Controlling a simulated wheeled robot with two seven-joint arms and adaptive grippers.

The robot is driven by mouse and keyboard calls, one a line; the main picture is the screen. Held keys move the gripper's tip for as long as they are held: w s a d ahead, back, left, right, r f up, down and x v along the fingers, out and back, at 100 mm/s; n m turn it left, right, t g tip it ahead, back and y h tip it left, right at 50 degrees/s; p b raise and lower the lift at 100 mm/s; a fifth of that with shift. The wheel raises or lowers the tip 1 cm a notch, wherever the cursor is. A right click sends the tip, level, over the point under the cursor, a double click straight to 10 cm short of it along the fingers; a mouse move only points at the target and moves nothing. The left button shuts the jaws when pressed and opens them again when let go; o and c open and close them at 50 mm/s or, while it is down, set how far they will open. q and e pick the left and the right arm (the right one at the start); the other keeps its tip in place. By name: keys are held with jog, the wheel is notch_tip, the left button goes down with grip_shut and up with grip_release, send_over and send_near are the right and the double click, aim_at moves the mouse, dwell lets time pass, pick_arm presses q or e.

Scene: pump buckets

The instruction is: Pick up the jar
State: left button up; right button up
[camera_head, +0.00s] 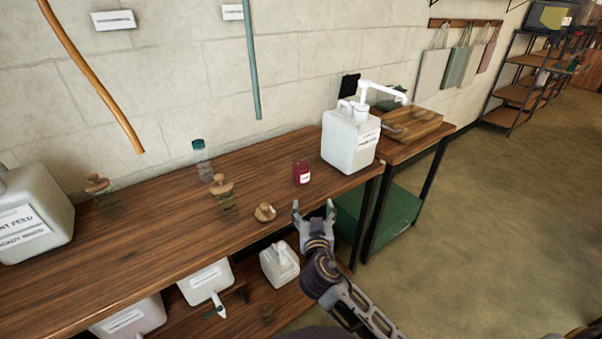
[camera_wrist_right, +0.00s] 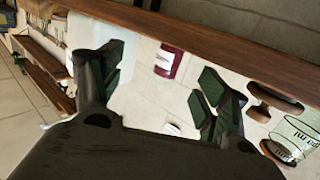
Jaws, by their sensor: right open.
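A small dark red jar (camera_head: 301,173) with a white label stands upright near the front edge of the wooden table. It also shows between my fingers in the right wrist view (camera_wrist_right: 168,60). My right gripper (camera_head: 314,207) is open and empty, in front of the table edge and just short of the red jar. Its two fingers also show in the right wrist view (camera_wrist_right: 160,78), apart from the jar. A clear glass jar with a wooden stopper (camera_head: 226,203) stands further left, and another (camera_head: 105,205) beyond it. My left gripper is not in view.
A white pump bucket (camera_head: 349,143) stands right of the red jar. A wooden stopper-like piece (camera_head: 265,212) lies left of my right gripper. A clear bottle with a green cap (camera_head: 202,163) stands near the wall. White containers (camera_head: 280,264) sit on the lower shelf.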

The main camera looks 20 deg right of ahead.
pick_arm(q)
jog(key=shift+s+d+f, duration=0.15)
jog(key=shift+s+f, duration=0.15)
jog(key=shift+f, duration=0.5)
pick_arm(e)
jog(key=shift+w+a+r+t+y, duration=0.15)
jog(key=shift+w+a+r+t, duration=0.15)
jog(key=shift+a+r, duration=0.2)
jog(key=shift+w+a+r+t+y, duration=0.15)
jog(key=shift+w+a+r+t, duration=0.15)
jog(key=shift+a+r, duration=0.15)
jog(key=shift+w, duration=0.1)
send_near(302, 176)
jog(key=shift+w+d, duration=0.2)
jog(key=shift+w, duration=0.9)
jog(key=shift+w+d, duration=0.2)
jog(key=shift+w, duration=0.9)
jog(key=shift+w+d+f, duration=0.1)
jog(key=shift+w, duration=0.35)
jog(key=shift+w, duration=0.1)
jog(key=shift+w+d, duration=0.2)
jog(key=shift+w, duration=0.75)
jog(key=shift+w+d, duration=0.25)
jog(key=shift+w, duration=1)
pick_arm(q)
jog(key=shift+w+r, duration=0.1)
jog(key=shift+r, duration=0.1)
pick_arm(e)
jog(key=shift+w, duration=0.25)
